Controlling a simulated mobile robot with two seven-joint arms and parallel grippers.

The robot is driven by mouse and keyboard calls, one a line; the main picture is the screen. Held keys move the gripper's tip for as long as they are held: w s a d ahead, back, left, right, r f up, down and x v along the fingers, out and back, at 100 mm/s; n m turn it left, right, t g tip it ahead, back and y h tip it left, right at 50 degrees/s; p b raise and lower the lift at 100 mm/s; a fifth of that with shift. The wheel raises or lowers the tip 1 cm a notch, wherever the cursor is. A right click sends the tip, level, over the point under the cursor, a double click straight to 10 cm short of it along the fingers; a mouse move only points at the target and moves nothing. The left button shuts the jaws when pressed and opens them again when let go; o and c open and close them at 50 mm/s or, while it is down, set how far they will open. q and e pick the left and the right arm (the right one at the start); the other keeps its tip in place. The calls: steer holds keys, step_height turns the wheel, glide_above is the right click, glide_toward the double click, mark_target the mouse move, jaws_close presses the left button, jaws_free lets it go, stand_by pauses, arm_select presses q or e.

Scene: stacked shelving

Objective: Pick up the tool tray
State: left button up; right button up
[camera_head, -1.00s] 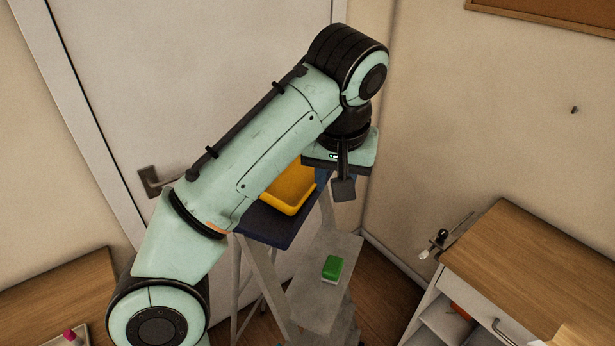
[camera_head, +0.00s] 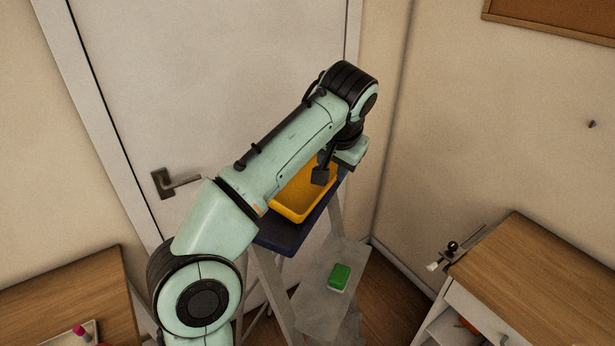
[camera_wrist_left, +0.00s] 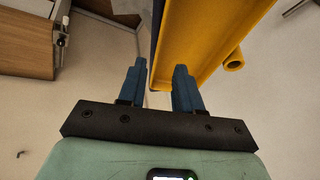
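The yellow tool tray (camera_head: 291,206) sits on the dark blue top of a stepladder (camera_head: 280,238); my left arm covers part of it. My left gripper (camera_head: 327,169) is at the tray's far right end, with one dark finger showing in front of the tray's inside. In the left wrist view the two blue fingers (camera_wrist_left: 160,82) stand apart with nothing clamped between them. The tray (camera_wrist_left: 205,45) fills the upper middle there, its edge running toward the gap between the fingers. I cannot tell whether they touch it. My right gripper is not in view.
A green and white block (camera_head: 339,278) lies on a lower ladder step. A wooden-topped cabinet (camera_head: 540,275) stands at the right, and a wooden table (camera_head: 70,300) at the lower left. A door with a handle (camera_head: 175,182) is behind the ladder.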

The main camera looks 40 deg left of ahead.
mark_target(330, 183)
arm_select(q)
steer(key=f, duration=0.3)
steer(key=f+b, duration=0.1)
steer(key=shift+w+a+f, duration=0.15)
steer(key=shift+w+a, duration=0.15)
steer(key=shift+a, duration=0.1)
steer(key=shift+a+f, duration=0.25)
steer(key=shift+f, duration=0.25)
steer(key=shift+w, duration=0.3)
steer(key=shift+c, duration=0.6)
steer(key=c, duration=0.5)
steer(key=shift+s, duration=0.1)
jaws_close()
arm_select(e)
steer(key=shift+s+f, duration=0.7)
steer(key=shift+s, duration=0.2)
